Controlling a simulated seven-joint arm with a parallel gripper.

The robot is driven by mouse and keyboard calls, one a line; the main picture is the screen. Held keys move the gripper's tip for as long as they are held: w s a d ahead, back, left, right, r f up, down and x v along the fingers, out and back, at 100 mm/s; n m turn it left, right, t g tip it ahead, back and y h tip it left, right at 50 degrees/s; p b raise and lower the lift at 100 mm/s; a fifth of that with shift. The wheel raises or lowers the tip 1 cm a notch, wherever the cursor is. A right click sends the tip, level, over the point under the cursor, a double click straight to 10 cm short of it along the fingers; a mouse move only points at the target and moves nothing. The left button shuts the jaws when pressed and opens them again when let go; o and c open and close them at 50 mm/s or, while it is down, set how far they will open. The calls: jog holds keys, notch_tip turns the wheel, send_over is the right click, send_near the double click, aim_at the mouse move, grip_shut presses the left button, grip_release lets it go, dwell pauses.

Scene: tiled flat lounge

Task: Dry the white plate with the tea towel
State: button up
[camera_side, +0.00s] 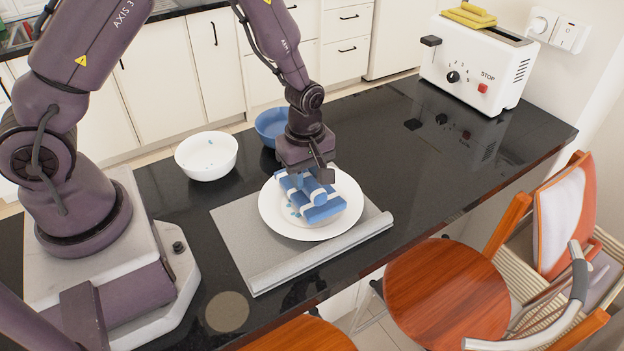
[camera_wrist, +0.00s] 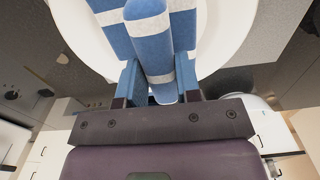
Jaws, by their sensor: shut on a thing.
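The white plate (camera_side: 278,223) lies on a grey mat (camera_side: 240,246) on the black counter. Light-blue droplets show on its left part. The tea towel (camera_side: 323,208), blue with white stripes, is bunched over the middle of the plate. My gripper (camera_side: 307,180) points down above the plate and is shut on the towel. In the wrist view a rolled part of the towel (camera_wrist: 150,40) sits between my two fingers (camera_wrist: 158,84), with the plate (camera_wrist: 240,22) behind it. The towel hides the middle of the plate.
A white bowl (camera_side: 206,157) with blue droplets and a blue bowl (camera_side: 271,124) stand behind the plate. A white toaster (camera_side: 476,66) with a yellow cloth (camera_side: 468,15) on top is at the back right. The right counter (camera_side: 462,160) is clear. Chairs (camera_side: 448,292) stand along the front edge.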

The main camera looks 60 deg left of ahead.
aim_at(317, 188)
jog(key=shift+a, duration=1.1)
jog(key=shift+w+d, duration=1.45)
jog(key=shift+d, duration=0.05)
jog(key=shift+s+f, duration=0.1)
jog(key=shift+s, duration=2.85)
jog(key=shift+w+d, duration=1.45)
jog(key=shift+d, duration=0.05)
jog(key=shift+c, duration=0.3)
jog(key=shift+a, duration=3)
jog(key=shift+w+d, duration=1.5)
jog(key=shift+s, duration=3)
jog(key=shift+r, duration=1.4)
